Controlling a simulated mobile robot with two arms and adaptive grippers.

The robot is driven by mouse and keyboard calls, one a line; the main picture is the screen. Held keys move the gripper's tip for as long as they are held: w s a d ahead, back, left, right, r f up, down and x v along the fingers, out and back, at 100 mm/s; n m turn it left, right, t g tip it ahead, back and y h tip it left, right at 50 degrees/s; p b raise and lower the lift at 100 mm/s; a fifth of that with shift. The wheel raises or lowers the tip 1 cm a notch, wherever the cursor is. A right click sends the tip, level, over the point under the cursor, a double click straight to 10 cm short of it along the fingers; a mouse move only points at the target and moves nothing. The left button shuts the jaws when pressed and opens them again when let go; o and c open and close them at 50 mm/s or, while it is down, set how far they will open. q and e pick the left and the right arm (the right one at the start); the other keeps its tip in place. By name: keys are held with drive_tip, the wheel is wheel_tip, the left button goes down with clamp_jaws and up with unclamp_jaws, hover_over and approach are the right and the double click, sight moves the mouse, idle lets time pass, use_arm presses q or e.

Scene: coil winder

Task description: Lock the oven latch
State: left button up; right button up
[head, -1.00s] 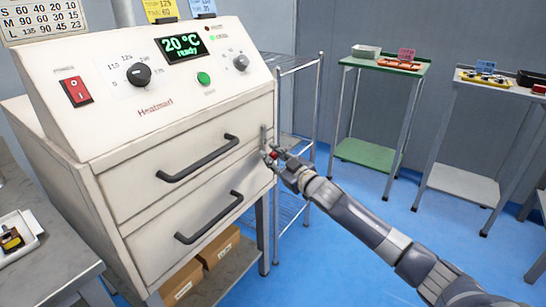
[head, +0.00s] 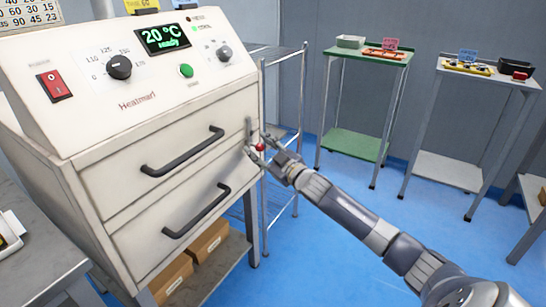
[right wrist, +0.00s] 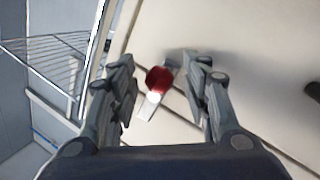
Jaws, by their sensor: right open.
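The cream oven (head: 150,120) stands at the left in the head view, with its two drawers closed. The latch is at the right edge of its front, beside the seam between the drawers. Its red knob (head: 260,147) shows between my right gripper's fingers. In the right wrist view the red knob (right wrist: 159,79) sits on a short metal lever (right wrist: 149,106) that lies slanted across the seam. My right gripper (head: 258,144) is open, with one finger on each side of the knob and visible gaps to both (right wrist: 160,85). My left gripper is out of view.
Two dark drawer handles (head: 183,152) stick out from the oven front. A wire rack (head: 285,125) stands close to the oven's right side. A green table (head: 365,55) and a grey table (head: 487,75) stand farther back. Blue floor (head: 330,235) is open at the right.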

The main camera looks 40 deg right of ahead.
drive_tip(key=s, duration=1.1)
drive_tip(key=shift+s+d+f, duration=0.15)
drive_tip(key=shift+d+f, duration=0.05)
drive_tip(key=shift+d, duration=0.1)
drive_tip(key=shift+f, duration=0.1)
